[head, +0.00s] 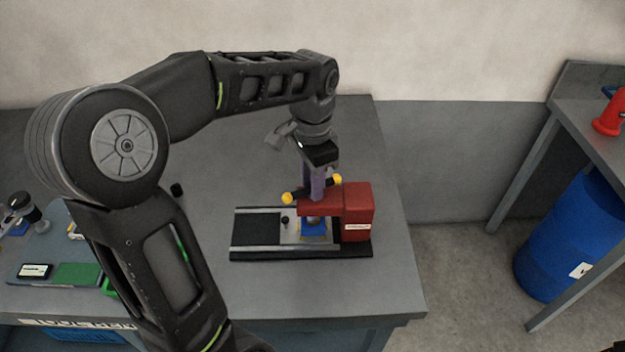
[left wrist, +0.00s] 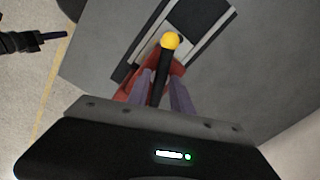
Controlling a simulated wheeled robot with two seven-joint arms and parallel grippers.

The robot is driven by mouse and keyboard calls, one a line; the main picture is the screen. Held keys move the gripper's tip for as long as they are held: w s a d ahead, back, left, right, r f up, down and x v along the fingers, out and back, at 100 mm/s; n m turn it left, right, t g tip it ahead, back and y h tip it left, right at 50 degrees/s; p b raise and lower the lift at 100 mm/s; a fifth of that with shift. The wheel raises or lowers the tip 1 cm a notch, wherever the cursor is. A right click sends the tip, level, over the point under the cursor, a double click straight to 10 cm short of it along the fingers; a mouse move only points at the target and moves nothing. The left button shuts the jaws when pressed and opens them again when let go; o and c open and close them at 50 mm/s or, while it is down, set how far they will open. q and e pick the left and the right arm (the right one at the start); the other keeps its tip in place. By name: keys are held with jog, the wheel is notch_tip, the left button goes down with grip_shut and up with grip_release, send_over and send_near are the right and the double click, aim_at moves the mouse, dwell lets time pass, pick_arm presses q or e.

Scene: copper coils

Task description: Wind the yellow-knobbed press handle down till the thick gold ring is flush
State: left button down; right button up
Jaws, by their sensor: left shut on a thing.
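The red press (head: 357,205) stands on a black base on the grey bench. Its handle is a dark bar with a yellow knob (head: 287,198) at the left end and another yellow knob (head: 336,179) at the right. My left gripper (head: 314,192) points down over the press and is shut on the handle. In the left wrist view the handle bar (left wrist: 163,82) lies between the two purple fingers, with a yellow knob (left wrist: 170,41) beyond them. A blue block (head: 313,230) sits under the press head. I cannot make out the thick gold ring. My right gripper is not in view.
A metal slide plate (head: 295,240) lies on the press base. Green trays and small items (head: 78,274) lie at the bench's left. A blue barrel (head: 566,240) stands under another table at the right. The bench right of the press is clear.

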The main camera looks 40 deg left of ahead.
pick_arm(q)
jog(key=c, duration=1.4)
grip_release()
jog(key=shift+r+p, duration=2.9)
jog(key=shift+r, duration=0.6)
